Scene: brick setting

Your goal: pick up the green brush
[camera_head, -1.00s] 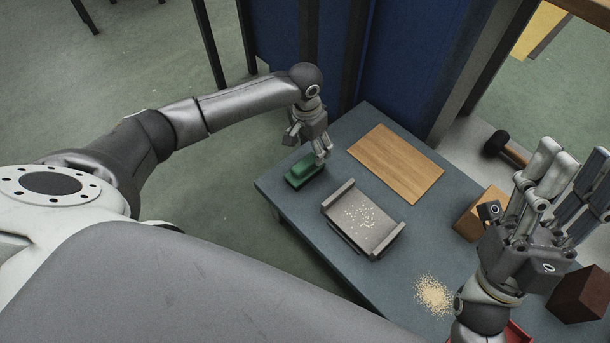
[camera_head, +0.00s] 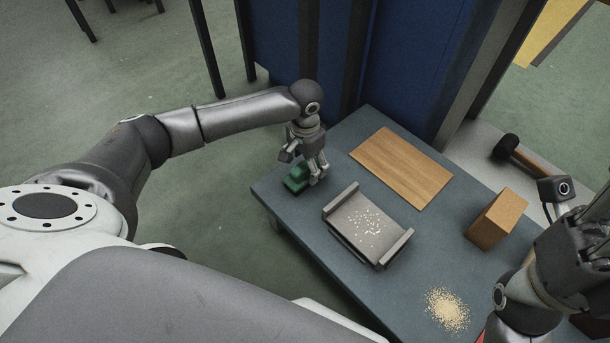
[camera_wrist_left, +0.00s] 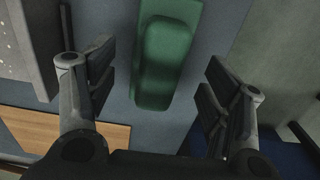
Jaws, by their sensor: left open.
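The green brush (camera_head: 297,181) lies on the blue-grey table near its far left corner. In the left wrist view the green brush (camera_wrist_left: 168,55) shows between the two open fingers, with space on both sides. My left gripper (camera_head: 304,175) is open and points down over the brush, partly hiding it. The gripper also shows in the left wrist view (camera_wrist_left: 160,95). My right gripper (camera_head: 590,235) is at the right edge of the head view, partly cut off; whether its fingers are open is unclear.
A tan block (camera_head: 496,219) and a crumb pile (camera_head: 447,310) are on the right. A black-headed mallet (camera_head: 507,147) lies beyond the table.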

